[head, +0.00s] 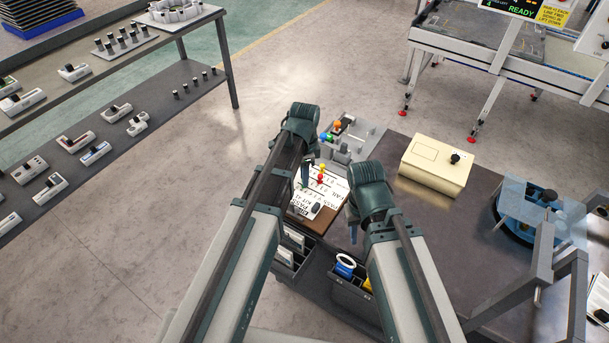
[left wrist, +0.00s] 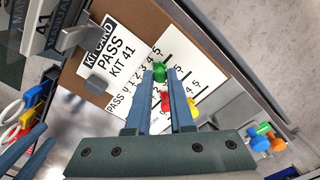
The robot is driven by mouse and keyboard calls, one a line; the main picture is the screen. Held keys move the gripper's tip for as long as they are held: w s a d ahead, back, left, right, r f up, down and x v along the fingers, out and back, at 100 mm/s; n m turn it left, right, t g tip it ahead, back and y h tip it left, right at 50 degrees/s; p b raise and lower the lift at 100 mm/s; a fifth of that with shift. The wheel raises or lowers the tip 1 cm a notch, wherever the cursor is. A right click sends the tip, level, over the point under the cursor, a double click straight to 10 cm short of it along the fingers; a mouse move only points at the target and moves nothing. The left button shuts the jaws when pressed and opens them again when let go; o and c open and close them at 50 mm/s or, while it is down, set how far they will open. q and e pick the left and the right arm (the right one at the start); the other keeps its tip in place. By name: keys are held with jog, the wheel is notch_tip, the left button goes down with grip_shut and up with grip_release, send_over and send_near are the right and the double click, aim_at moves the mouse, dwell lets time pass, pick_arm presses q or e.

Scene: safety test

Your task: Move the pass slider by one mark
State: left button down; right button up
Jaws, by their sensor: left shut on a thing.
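The kit card board (left wrist: 75,77) is brown with white paper reading "PASS KIT 41"; it also shows in the head view (head: 325,215). Beside the title is a numbered scale with a PASS row (left wrist: 117,104). A green knob (left wrist: 160,71) sits between the fingertips of my left gripper (left wrist: 161,76), which is shut on it. A red knob (left wrist: 166,101) lies nearer the palm, and a yellow knob (left wrist: 193,109) is to its right. In the head view my left gripper (head: 306,174) is over the board. My right gripper (head: 352,222) is beside the board's right edge, its fingers mostly hidden.
Colored knobs (head: 333,131) stand on a grey fixture behind the board. A cream box (head: 437,164) stands on the dark table (head: 430,225) to the right. Bins (head: 355,290) with tools hang at the near edge. A clear blue-based fixture (head: 520,225) stands far right.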

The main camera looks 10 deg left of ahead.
aim_at(299, 183)
dwell(0.5)
pick_arm(q)
jog(key=shift+w+a, duration=0.2)
jog(key=shift+a, duration=0.3)
jog(key=shift+w+a, duration=0.2)
jog(key=shift+a, duration=0.25)
jog(key=c, duration=0.8)
grip_release()
jog(key=shift+o, duration=0.2)
notch_tip(299, 183, up, 14)
jog(key=p, duration=1.4)
pick_arm(e)
notch_tip(299, 183, up, 14)
pick_arm(q)
jog(key=shift+f, duration=0.15)
pick_arm(e)
jog(key=shift+f, duration=0.1)
